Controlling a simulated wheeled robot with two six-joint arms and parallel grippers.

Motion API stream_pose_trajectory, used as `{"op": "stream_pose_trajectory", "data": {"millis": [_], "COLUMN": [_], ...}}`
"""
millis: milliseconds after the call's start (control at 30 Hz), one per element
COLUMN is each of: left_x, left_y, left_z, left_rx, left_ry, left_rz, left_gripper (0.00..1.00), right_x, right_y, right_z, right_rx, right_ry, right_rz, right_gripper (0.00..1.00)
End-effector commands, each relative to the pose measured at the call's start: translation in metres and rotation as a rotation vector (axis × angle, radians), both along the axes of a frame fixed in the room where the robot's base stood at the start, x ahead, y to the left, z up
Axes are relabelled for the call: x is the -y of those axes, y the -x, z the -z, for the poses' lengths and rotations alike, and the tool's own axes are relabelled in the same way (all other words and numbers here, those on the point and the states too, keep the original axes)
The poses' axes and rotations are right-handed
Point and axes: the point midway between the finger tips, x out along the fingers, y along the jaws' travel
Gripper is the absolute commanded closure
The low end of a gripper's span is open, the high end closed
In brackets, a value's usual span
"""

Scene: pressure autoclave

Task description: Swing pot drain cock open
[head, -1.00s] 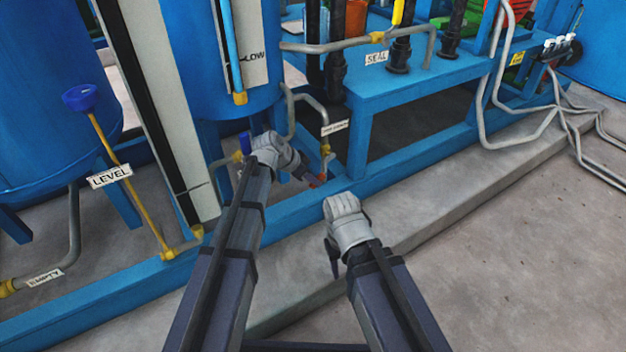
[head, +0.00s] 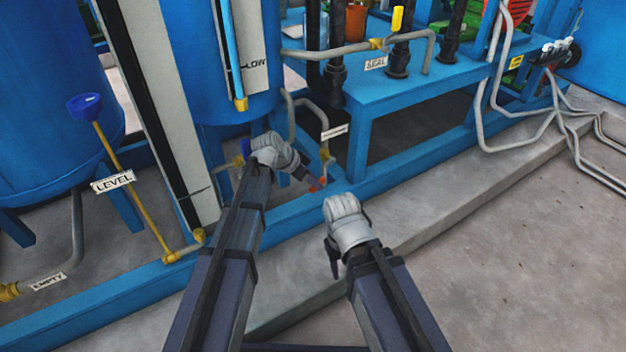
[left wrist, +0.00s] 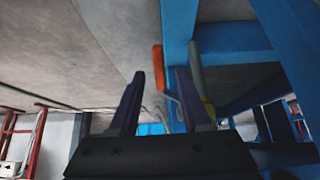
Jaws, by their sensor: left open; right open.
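The pot drain cock is on a grey pipe under the blue pot, by a small white label (head: 335,131) too blurred to read. Its yellow body (head: 327,156) and orange-red lever (head: 322,182) show in the head view. In the left wrist view the orange lever (left wrist: 158,58) stands ahead of the open fingers, between their lines, and the yellow body (left wrist: 208,108) is partly behind the right finger. My left gripper (head: 308,181) is open beside the lever; it also shows in the left wrist view (left wrist: 159,85). Contact cannot be told. My right gripper (head: 333,262) is open and empty.
A blue frame rail (head: 290,212) runs below the cock. A blue stand (head: 420,92) is to the right. A yellow level rod (head: 130,190) and the white gauge panel (head: 165,110) are to the left. The concrete floor (head: 500,270) at right is clear.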

Motion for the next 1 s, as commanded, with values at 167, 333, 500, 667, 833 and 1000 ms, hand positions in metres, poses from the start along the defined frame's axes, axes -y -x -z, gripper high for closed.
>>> {"op": "stream_pose_trajectory", "data": {"millis": [167,333,500,667,833,1000], "left_x": [0.000,0.000,0.000,0.000,0.000,0.000], "left_y": [0.000,0.000,0.000,0.000,0.000,0.000], "left_z": [-0.030,-0.056,-0.077,-0.086,-0.085,-0.085], "left_rx": [0.000,0.000,0.000,0.000,0.000,-0.002], "left_ry": [0.000,0.000,0.000,0.000,0.000,0.000], "left_rz": [0.000,0.000,0.000,0.000,0.000,-0.002], "left_gripper": [0.53,0.53,0.53,0.53,0.53,0.58], "right_x": [0.000,0.000,0.000,0.000,0.000,0.000], "right_y": [0.000,0.001,0.001,0.001,0.001,0.001], "right_z": [-0.030,-0.056,-0.078,-0.086,-0.085,-0.085], "right_rx": [-0.002,-0.003,-0.004,-0.005,-0.004,-0.004], "right_ry": [0.001,0.001,0.001,0.001,0.001,0.001], "right_rz": [0.000,-0.001,-0.006,-0.009,-0.010,-0.009], "right_gripper": [0.50,0.50,0.50,0.50,0.50,0.50]}}
